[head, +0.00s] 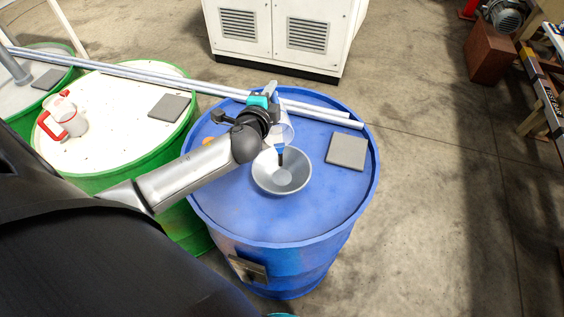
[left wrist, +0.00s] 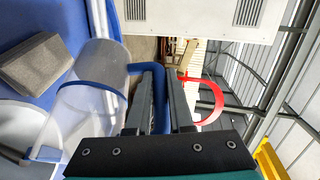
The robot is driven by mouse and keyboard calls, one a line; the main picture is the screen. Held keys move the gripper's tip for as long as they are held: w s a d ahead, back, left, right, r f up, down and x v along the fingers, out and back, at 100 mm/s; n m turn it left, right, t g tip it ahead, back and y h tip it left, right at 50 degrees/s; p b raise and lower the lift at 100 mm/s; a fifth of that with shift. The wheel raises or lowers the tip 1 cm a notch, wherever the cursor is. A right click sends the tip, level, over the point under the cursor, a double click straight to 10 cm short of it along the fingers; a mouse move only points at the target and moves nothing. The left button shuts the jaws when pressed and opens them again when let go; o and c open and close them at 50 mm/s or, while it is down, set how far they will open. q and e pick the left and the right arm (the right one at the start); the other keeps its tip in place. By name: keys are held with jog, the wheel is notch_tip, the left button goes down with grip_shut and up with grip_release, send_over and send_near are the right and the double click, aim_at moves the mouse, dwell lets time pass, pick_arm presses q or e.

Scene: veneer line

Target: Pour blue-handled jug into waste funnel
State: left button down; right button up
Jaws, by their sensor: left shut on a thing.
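The clear jug (head: 287,132) with blue trim is tilted over the blue drum, its lower end above the grey waste funnel (head: 284,178). My left gripper (head: 268,102) holds it from above. In the left wrist view, the clear jug body (left wrist: 88,98) lies left of my left gripper (left wrist: 165,98), whose fingers are shut at the blue handle (left wrist: 133,70). The funnel bowl looks empty in the head view. A small blue and dark patch shows at the jug's lower end; I cannot tell whether liquid is flowing. My right gripper is not in view.
The funnel stands on the blue drum (head: 235,222), beside a grey square pad (head: 346,151). Long metal pipes (head: 190,81) cross behind. A red-handled jug (head: 70,122) stands on the green drum (head: 150,155) at left.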

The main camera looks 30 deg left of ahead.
aim_at(274, 98)
pick_arm(q)
jog(key=shift+s+d+r+t+y+b, duration=0.3)
jog(key=shift+s+d+r+t+b, duration=0.25)
jog(key=shift+s+b, duration=0.2)
dwell(0.8)
jog(key=shift+s+d+r+m+t+y+b, duration=0.35)
jog(key=shift+s+d+r+t+b, duration=0.25)
jog(key=shift+b, duration=1.1)
dwell(0.5)
jog(key=shift+s+d+t+b, duration=0.2)
jog(key=shift+t+b, duration=0.05)
jog(key=shift+b, duration=0.15)
